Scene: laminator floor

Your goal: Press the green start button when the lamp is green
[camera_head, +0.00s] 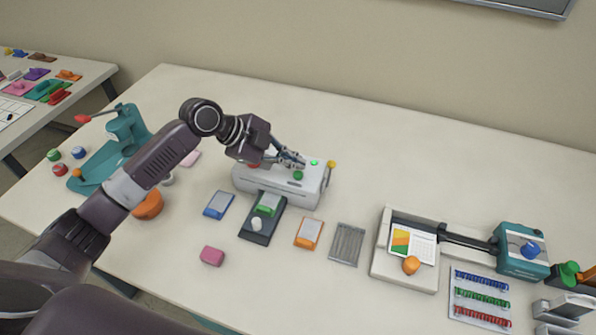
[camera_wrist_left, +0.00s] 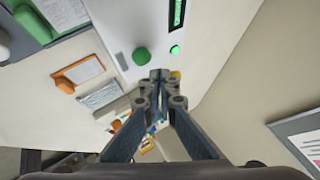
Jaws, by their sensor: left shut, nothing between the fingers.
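The white laminator (camera_head: 304,190) stands on the table and also fills the upper part of the left wrist view (camera_wrist_left: 172,32). Its round green button (camera_head: 298,175) is on the top, and it shows in the left wrist view (camera_wrist_left: 140,56). A small lamp (camera_head: 314,162) glows green beside it, also seen in the left wrist view (camera_wrist_left: 175,50). My left gripper (camera_head: 300,161) is shut and empty, just above the laminator, with its fingertips close to the button and lamp. I cannot tell any contact. A red part (camera_head: 253,165) is partly hidden by my gripper. My right gripper is out of view.
A dark tray (camera_head: 258,238) with a green-topped piece sits before the laminator. A blue card (camera_head: 219,205), an orange card (camera_head: 308,233) and a pink block (camera_head: 212,256) lie nearby. A paper trimmer (camera_head: 398,280) is at right, a teal press (camera_head: 98,170) at left. The table behind is clear.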

